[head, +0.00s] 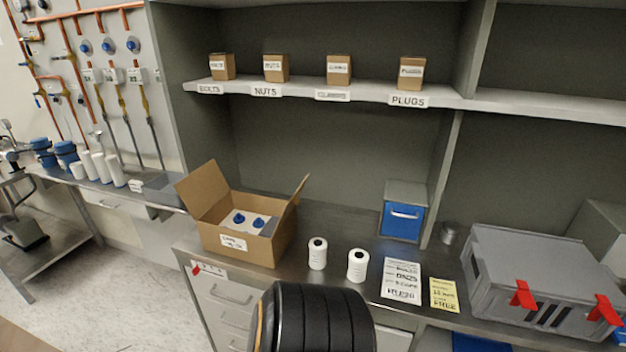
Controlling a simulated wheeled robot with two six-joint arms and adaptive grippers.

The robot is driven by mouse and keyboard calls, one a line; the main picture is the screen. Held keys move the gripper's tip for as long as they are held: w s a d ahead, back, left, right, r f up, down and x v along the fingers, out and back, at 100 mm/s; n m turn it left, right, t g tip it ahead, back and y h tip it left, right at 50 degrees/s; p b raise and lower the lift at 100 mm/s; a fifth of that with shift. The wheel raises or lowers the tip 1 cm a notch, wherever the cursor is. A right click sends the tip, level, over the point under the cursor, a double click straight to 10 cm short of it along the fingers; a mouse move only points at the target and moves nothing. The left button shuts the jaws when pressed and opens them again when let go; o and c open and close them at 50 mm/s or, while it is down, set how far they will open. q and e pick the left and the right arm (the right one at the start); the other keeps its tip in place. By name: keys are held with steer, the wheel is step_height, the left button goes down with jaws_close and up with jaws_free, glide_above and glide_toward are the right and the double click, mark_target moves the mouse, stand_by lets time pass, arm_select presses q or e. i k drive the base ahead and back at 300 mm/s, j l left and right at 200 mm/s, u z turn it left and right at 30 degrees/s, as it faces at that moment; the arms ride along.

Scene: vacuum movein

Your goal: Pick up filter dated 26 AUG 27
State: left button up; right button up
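Two white cylinders with dark round openings on top stand upright on the metal bench. They look like filters: the left filter (317,254) is next to the open cardboard box, and the right filter (357,266) is a little nearer the paper sheets. Small print shows on their sides, but it is too small to read, so I cannot tell which one is dated 26 AUG 27. The open cardboard box (240,241) holds white items with blue tops. Neither of my grippers is in view.
A printed sheet (401,280) and a yellow note (444,295) lie right of the filters. A blue-fronted bin (402,215) stands behind. A grey case (545,265) with red latches fills the right. A shelf (370,93) with small labelled boxes hangs above.

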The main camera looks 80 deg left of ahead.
mark_target(358, 258)
steer(key=k+j+u, duration=0.1)
steer(key=u, duration=2.15)
